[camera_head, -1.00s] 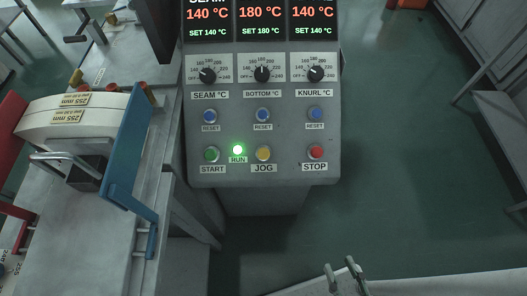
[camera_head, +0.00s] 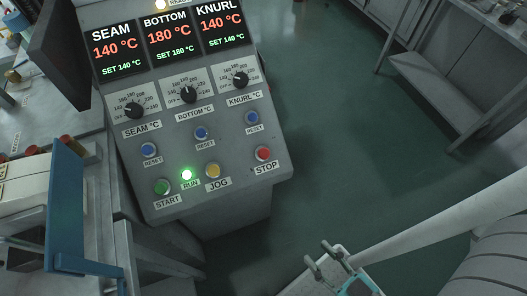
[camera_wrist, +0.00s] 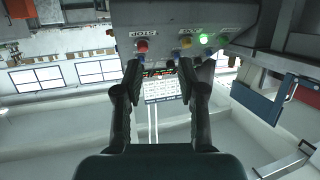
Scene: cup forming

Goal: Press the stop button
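The red stop button (camera_head: 263,153) sits at the lower right of the grey control panel (camera_head: 225,187), above its STOP label. It also shows in the wrist view (camera_wrist: 143,46), where the panel appears upside down at the top. My gripper (camera_head: 320,255) is below and to the right of the button in the head view, apart from the panel. In the wrist view my gripper (camera_wrist: 160,68) has its two fingers spread with nothing between them. The button shows just beyond the left fingertip.
The yellow JOG button (camera_head: 213,171), green START button (camera_head: 162,187) and lit green RUN lamp (camera_head: 187,174) share the bottom row. Blue reset buttons and dials sit above. A blue guard plate (camera_head: 66,205) stands at left. The floor (camera_head: 345,150) right of the panel is clear.

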